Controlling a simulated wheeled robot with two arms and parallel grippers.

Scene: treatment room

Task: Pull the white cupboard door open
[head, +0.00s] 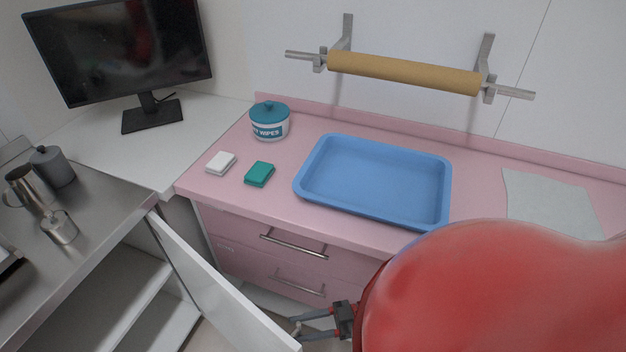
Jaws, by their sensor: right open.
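The white cupboard door (212,284) stands swung out from the cupboard under the steel worktop at the left. Its open front shows white shelves (146,308) inside. My right gripper (297,329) is open at the door's free edge, near the bottom of the head view. Its fingers point left, and a small pale part, perhaps a handle, shows close to the fingertips. I cannot tell whether the fingers touch the door. My red arm hides the lower right of the view. My left gripper is not in view.
Pink drawers with metal handles (294,245) face the open door. On the pink counter (240,205) are a blue tray (375,182), a wipes tub (269,121) and two small blocks. Metal jugs (30,190) stand on the steel worktop (105,210). A monitor (120,50) stands behind.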

